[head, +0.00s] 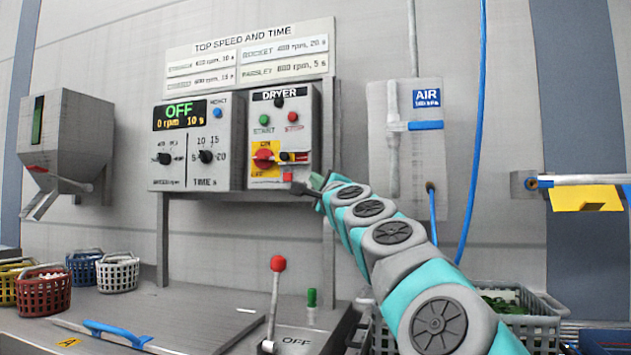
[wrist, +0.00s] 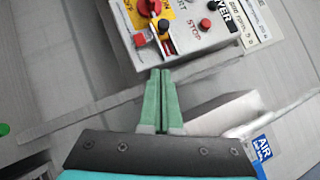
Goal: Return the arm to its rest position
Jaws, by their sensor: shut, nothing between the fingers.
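My gripper (wrist: 159,98) shows in the wrist view with its two green fingers pressed together and nothing between them. In the head view my gripper (head: 305,187) is at the end of my teal and grey arm, just below the dryer control box (head: 300,122). The arm reaches from the lower right up to the box. In the wrist view the dryer box (wrist: 195,25) is beyond the fingertips, with its red rotary switch (wrist: 150,7) near the top edge. I cannot tell whether the fingertips touch the box.
A speed and time panel (head: 196,145) reading OFF is left of the dryer box. A lever with a red knob (head: 278,264) stands on the bench in front. Several baskets (head: 117,272) are at left, a crate (head: 540,325) at right. A blue hose (head: 474,150) hangs right of the arm.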

